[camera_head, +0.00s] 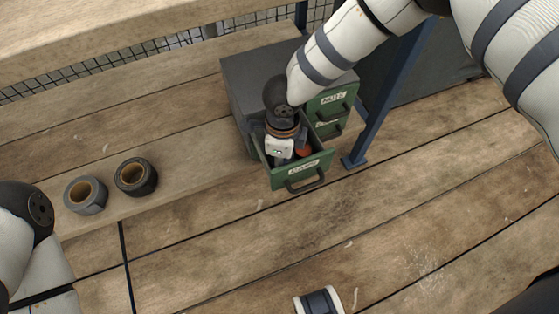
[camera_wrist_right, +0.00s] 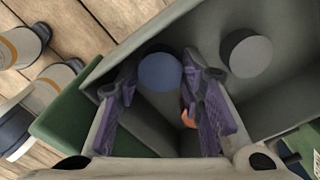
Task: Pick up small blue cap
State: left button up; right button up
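The small blue cap (camera_wrist_right: 160,72) lies in the grey-lined open drawer, seen in the right wrist view. My right gripper (camera_wrist_right: 163,80) is open, its purple-padded fingers on either side of the cap near their tips. I cannot tell whether either finger touches it. In the head view, my right arm reaches down into the open green drawer (camera_head: 283,178), and its fingers and the blue cap are hidden there. My left arm shows at the left edge of the head view, but its gripper is out of view.
A grey round cap (camera_wrist_right: 247,53) lies in the drawer right of the fingers. A red-orange item (camera_head: 303,152) is partly hidden by the right finger in the wrist view. The drawer walls are close around. A blue post (camera_head: 388,95) stands right of the cabinet; two tape rolls (camera_head: 135,177) lie left.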

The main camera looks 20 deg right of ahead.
jog(key=c, duration=0.4)
jog(key=shift+o, duration=0.2)
